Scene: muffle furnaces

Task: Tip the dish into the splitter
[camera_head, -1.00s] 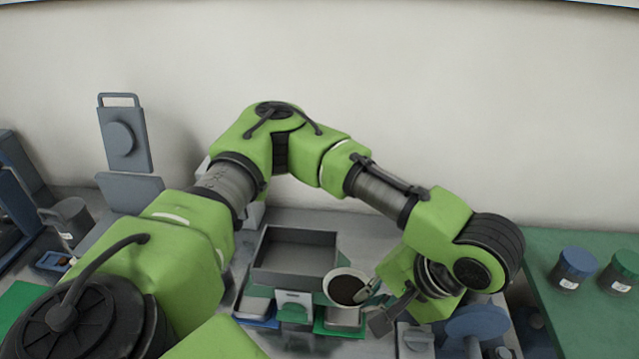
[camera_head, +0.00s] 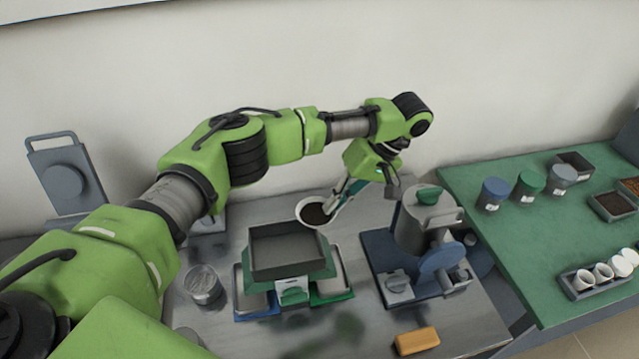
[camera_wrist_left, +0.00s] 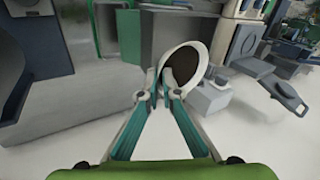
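The dish (camera_head: 311,212) is a white round bowl with dark grainy material in it. My left gripper (camera_head: 337,204) is shut on its right rim in the head view. In the left wrist view the dish (camera_wrist_left: 168,72) sits between the fingertips (camera_wrist_left: 164,96). The splitter (camera_head: 293,283) has a grey open-topped hopper on a green body, with trays at its left and right sides. The dish is at the hopper's back right corner in the head view, apparently above it. The hopper floor I can see looks bare. My right gripper is out of view.
A grey mill-like machine (camera_head: 424,226) on a blue base stands right of the splitter. A clear jar (camera_head: 203,285) stands to its left. An orange block (camera_head: 417,341) lies at the front. Lidded jars (camera_head: 493,194) stand on the green table (camera_head: 470,215) at right.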

